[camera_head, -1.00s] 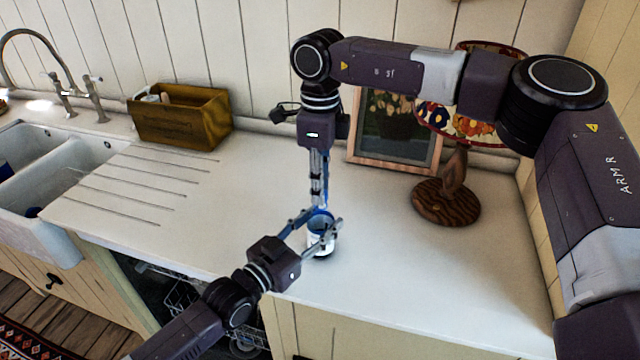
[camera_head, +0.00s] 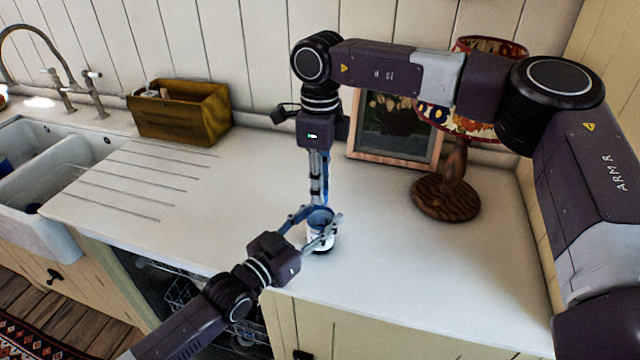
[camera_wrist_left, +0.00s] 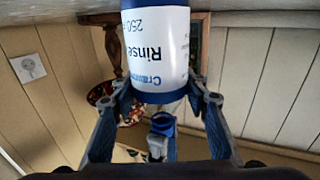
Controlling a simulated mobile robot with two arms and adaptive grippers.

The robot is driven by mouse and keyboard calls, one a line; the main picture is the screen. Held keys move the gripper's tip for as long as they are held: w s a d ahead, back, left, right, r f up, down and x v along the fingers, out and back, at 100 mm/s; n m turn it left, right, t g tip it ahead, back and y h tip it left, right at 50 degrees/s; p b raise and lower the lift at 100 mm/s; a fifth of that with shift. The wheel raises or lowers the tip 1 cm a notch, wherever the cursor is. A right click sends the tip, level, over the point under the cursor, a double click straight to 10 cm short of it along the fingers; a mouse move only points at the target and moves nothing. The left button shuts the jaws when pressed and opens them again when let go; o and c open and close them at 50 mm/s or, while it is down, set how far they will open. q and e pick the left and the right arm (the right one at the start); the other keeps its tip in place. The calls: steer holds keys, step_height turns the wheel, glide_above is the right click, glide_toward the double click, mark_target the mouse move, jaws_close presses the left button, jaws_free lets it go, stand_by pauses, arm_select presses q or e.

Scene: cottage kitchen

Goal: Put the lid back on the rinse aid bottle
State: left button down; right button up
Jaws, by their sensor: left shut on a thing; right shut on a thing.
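The rinse aid bottle (camera_head: 318,241) is white with a blue upper part and stands on the worktop near its front edge. My left gripper (camera_head: 324,217) is shut around it from the front left. In the left wrist view the bottle (camera_wrist_left: 157,45) shows its label upside down between my left fingers. My right gripper (camera_head: 320,201) points straight down just above the bottle and is shut. A small blue piece, apparently the lid (camera_wrist_left: 162,122), shows at its tips in the left wrist view, close to the bottle's blue end. Whether they touch is hard to tell.
A wooden lamp (camera_head: 447,197) and a framed picture (camera_head: 397,165) stand behind to the right. A wooden box (camera_head: 180,115) and the sink (camera_head: 50,205) are on the left. A dishwasher rack (camera_head: 183,292) shows below the worktop. The worktop right of the bottle is clear.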

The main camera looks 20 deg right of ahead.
steer(key=m, duration=0.4)
steer(key=shift+m, duration=0.3)
steer(key=m, duration=1.5)
steer(key=shift+d, duration=0.1)
steer(key=m, duration=0.3)
steer(key=shift+m, duration=0.4)
steer(key=m, duration=0.5)
steer(key=shift+f, duration=0.1)
steer(key=m, duration=0.7)
steer(key=o, duration=0.7)
